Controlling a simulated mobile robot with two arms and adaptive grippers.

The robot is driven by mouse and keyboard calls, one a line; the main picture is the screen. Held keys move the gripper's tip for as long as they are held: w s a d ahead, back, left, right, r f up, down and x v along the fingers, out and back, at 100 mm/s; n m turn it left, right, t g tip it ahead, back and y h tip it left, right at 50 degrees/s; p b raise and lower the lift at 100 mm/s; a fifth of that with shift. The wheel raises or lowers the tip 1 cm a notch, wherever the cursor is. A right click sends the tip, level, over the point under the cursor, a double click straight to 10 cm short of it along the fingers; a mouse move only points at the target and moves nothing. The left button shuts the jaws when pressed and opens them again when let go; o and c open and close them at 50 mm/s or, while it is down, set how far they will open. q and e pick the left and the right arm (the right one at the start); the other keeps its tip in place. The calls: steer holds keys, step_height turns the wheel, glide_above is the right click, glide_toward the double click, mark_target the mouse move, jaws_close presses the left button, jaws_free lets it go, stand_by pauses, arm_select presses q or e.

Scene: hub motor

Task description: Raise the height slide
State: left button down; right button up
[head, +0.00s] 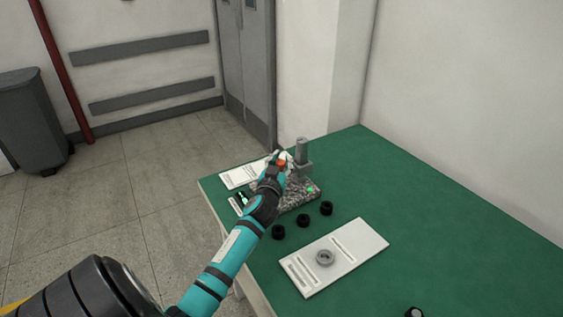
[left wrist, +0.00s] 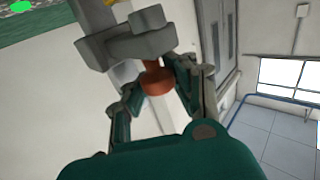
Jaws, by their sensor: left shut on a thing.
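A measuring stand with a grey column (head: 301,150) and a speckled stone base (head: 300,194) stands on the green table. A grey block, the height slide (head: 303,169), sits around the column; in the left wrist view a grey block (left wrist: 130,50) shows beside an orange-brown knob (left wrist: 157,79). My left gripper (left wrist: 158,84) is shut on the orange knob, its fingers on either side of it. In the head view the left gripper (head: 276,172) is at the left side of the stand and hides part of it. My right gripper is not in view.
Several black round parts (head: 304,220) stand in front of the base. A white board (head: 358,243) carries a grey ring (head: 325,258). A white plate (head: 238,177) lies behind my left gripper. The table's right side (head: 430,220) is clear; a wall borders it.

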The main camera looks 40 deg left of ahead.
arm_select(q)
step_height(320, 180, up, 2)
steer(key=shift+p, duration=0.35)
steer(key=shift+d, duration=0.1)
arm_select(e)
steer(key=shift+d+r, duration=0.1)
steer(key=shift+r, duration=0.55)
arm_select(q)
steer(key=c, duration=1.5)
jaws_free()
steer(key=shift+f, duration=0.1)
steer(key=shift+c, duration=0.2)
steer(key=o, duration=0.5)
steer(key=shift+s+r, duration=0.25)
steer(key=shift+w+f, duration=0.1)
